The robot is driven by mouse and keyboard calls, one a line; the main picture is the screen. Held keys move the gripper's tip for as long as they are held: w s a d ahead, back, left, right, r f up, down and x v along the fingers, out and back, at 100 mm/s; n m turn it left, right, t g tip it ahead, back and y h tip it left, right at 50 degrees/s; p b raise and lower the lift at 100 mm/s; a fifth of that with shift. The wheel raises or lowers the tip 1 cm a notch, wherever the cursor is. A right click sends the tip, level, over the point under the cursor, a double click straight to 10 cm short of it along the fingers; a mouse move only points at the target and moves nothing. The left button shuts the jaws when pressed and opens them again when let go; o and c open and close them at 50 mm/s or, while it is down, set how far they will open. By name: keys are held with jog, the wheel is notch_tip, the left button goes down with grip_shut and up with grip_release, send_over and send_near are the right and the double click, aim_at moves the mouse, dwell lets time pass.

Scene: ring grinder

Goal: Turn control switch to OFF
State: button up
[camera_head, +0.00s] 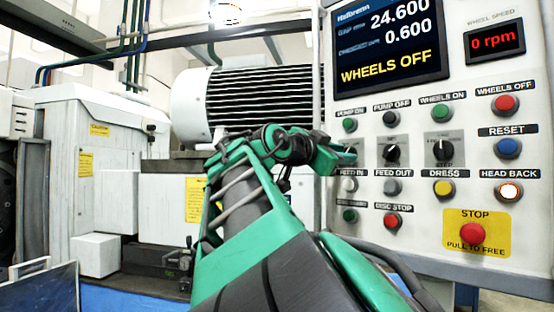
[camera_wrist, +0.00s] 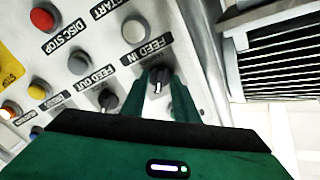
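A black rotary switch knob (camera_wrist: 157,80) sits on the panel beside the FEED IN button in the wrist view. Its pale pointer mark faces the lower side of that picture. Its label is not readable. My gripper (camera_wrist: 160,92) is at this knob, with one green fingertip on either side of it. I cannot tell whether the fingers touch it. In the head view my gripper (camera_head: 342,157) reaches the left edge of the control panel (camera_head: 465,100) and hides this knob.
Two more black knobs (camera_head: 391,153) (camera_head: 443,150) stand to the right in the same row. Several push buttons surround them, including a red STOP button (camera_head: 472,233). The screen (camera_head: 388,45) reads WHEELS OFF. A ribbed motor (camera_head: 255,100) stands behind my arm.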

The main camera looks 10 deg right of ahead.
grip_shut()
jog(key=shift+n, duration=0.3)
jog(key=shift+w+a+r+n, duration=0.1)
jog(key=shift+a+n, duration=0.05)
jog(key=shift+n, duration=3.15)
jog(key=shift+w+a+n, duration=0.1)
jog(key=shift+n, duration=3.5)
